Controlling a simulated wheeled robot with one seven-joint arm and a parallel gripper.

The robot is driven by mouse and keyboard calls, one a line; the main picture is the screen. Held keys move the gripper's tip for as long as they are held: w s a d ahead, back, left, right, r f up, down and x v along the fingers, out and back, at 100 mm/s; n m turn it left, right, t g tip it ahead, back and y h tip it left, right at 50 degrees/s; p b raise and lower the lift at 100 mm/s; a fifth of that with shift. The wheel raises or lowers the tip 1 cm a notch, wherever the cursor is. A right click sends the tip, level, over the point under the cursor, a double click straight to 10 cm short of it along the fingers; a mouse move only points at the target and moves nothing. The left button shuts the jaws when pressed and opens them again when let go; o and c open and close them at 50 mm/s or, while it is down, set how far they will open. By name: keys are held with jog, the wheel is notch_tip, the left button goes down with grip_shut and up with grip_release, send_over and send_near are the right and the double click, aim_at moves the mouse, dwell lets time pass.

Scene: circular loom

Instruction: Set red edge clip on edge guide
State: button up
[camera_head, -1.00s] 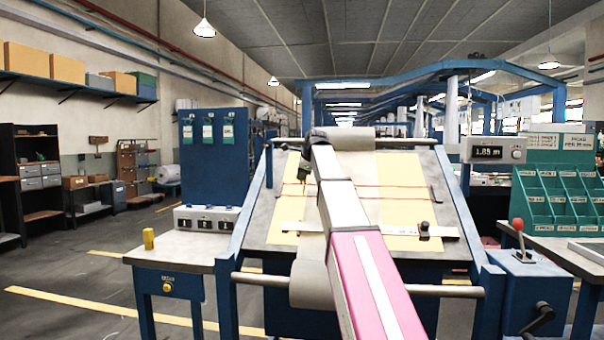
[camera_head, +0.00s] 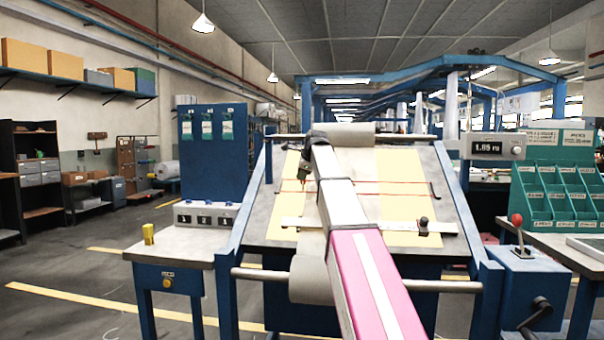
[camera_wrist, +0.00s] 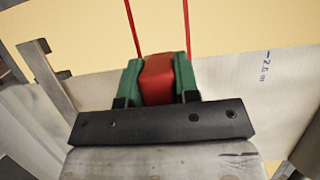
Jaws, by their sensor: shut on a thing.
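The red edge clip (camera_wrist: 160,78) shows in the wrist view between the two green fingers of my gripper (camera_wrist: 159,82), which is shut on it. In the head view my gripper (camera_head: 303,181) is small and dark over the upper left of the sloped loom board, and the clip cannot be made out there. A grey metal strip with a short cross end (camera_wrist: 46,78) stands to the left of the fingers in the wrist view, apart from the clip. It may be the edge guide, but I cannot tell for sure.
Two red cords (camera_wrist: 186,25) run past the clip over the cloth, and they cross the board in the head view (camera_head: 400,183). A pale ruler bar (camera_head: 300,223) with a dark knob (camera_head: 424,222) lies lower on the board. A yellow block (camera_head: 148,234) stands on the left side table.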

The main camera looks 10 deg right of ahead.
jog(key=shift+w+d+f, duration=0.2)
jog(key=shift+w+f, duration=0.35)
jog(key=shift+f, duration=0.3)
dwell(0.3)
jog(key=o, duration=1.1)
jog(key=v, duration=1)
jog(key=shift+s+r, duration=0.25)
jog(key=shift+r, duration=0.1)
